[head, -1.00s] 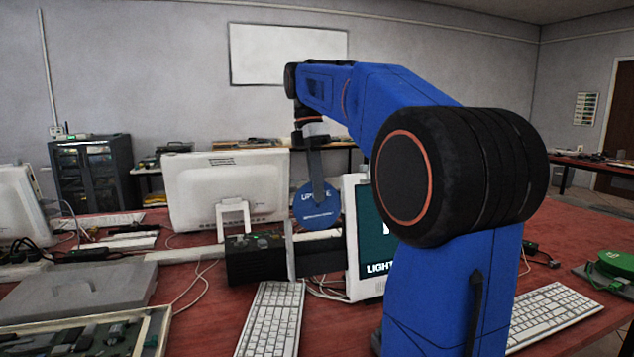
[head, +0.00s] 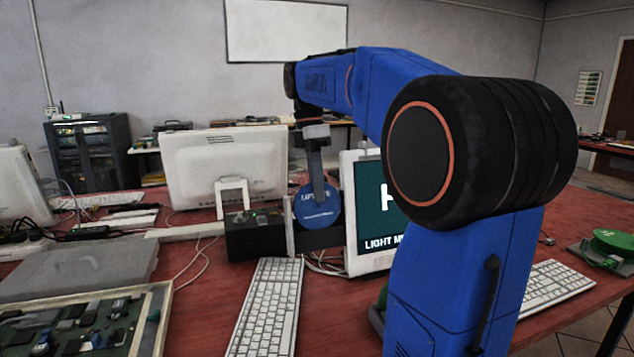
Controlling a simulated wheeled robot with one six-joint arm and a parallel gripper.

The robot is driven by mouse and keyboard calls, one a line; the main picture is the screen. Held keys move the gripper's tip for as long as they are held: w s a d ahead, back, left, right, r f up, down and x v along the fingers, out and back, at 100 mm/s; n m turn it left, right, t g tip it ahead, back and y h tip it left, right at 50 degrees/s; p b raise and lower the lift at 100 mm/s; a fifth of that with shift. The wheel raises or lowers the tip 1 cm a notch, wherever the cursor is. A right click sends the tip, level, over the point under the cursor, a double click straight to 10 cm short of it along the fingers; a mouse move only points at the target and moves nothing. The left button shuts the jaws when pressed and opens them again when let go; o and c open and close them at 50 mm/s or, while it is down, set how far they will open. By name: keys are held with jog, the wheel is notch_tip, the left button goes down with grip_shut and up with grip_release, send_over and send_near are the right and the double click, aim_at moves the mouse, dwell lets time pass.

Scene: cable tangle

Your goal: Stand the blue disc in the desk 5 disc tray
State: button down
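The blue disc (head: 318,206) with white lettering stands upright below my gripper (head: 318,185), its lower edge at the dark tray (head: 321,238) beside a light upright plate. One gripper finger shows in front of the disc's upper part; the other finger is hidden behind it. The gripper appears shut on the disc. I cannot tell whether the disc's bottom edge touches the tray or is just above it.
A black box (head: 254,238) stands left of the tray, and a monitor (head: 370,215) close on its right. A keyboard (head: 267,308) lies in front. A white monitor (head: 225,170) stands behind. An open parts case (head: 160,318) is at lower left.

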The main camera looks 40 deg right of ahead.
aim_at(318, 209)
jog(key=shift+x, duration=1.75)
jog(key=shift+s+a+f, duration=0.1)
jog(key=c, duration=1.9)
grip_release()
jog(key=v, duration=1.2)
